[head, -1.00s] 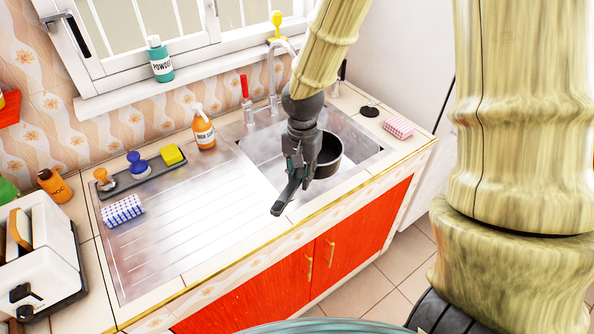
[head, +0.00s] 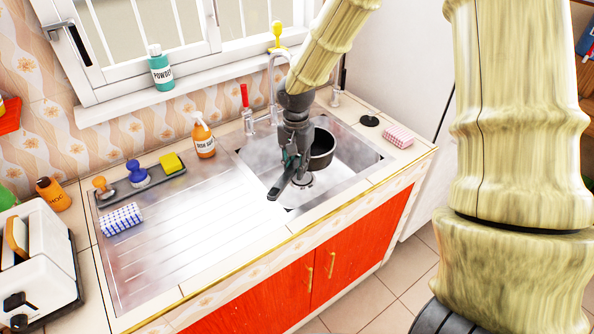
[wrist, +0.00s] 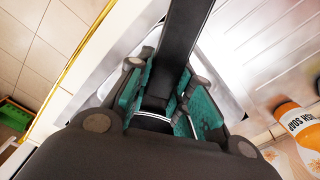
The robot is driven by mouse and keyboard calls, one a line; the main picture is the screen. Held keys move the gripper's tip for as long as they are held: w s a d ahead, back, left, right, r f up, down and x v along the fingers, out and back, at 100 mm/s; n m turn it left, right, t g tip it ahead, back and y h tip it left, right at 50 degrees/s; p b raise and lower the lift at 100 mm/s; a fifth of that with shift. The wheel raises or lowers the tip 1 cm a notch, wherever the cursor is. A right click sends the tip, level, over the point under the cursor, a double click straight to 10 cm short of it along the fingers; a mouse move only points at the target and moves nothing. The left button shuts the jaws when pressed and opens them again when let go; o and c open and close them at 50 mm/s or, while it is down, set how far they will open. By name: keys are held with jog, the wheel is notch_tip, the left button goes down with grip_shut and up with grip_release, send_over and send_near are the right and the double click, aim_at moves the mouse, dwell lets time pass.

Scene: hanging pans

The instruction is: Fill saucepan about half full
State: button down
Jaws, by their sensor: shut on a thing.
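The saucepan (head: 322,148) is small and dark, with a long black handle (head: 276,191). In the head view it is held over the sink basin (head: 352,150), right of and behind the drain. My gripper (head: 292,164) is shut on the handle. In the wrist view the handle (wrist: 186,30) runs up between the teal finger pads of my gripper (wrist: 165,97). The pan's bowl is hidden there. The tap (head: 272,85) with its curved spout stands at the back of the sink, partly behind my arm. I cannot tell whether water is in the pan or running.
A ribbed draining board (head: 190,235) lies left of the basin and is largely clear. An orange dish soap bottle (head: 204,138) and a red-handled brush (head: 246,108) stand at the back. A pink checked sponge (head: 398,137) lies on the right.

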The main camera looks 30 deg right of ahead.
jog(key=shift+w+d+f+p, duration=0.3)
jog(key=shift+w+d, duration=0.45)
jog(key=shift+w, duration=1.1)
jog(key=shift+w+d+f+p, duration=0.3)
jog(key=shift+w+d, duration=0.45)
jog(key=shift+w, duration=1.1)
jog(key=shift+w+d+f+p, duration=0.3)
jog(key=shift+w+d, duration=0.45)
jog(key=shift+w, duration=1.1)
jog(key=shift+s+a+p, duration=0.2)
jog(key=shift+s+a, duration=0.55)
jog(key=shift+s, duration=1.1)
jog(key=shift+s+a+p, duration=0.2)
jog(key=shift+s+a, duration=0.6)
jog(key=shift+s, duration=1)
jog(key=shift+s+a+p, duration=0.2)
jog(key=shift+s+a, duration=0.55)
jog(key=shift+s, duration=1.1)
jog(key=s+a+r+p, duration=0.2)
jog(key=s+r+p, duration=0.2)
jog(key=s+r, duration=0.1)
jog(key=shift+s+a, duration=0.15)
jog(key=shift+s, duration=0.15)
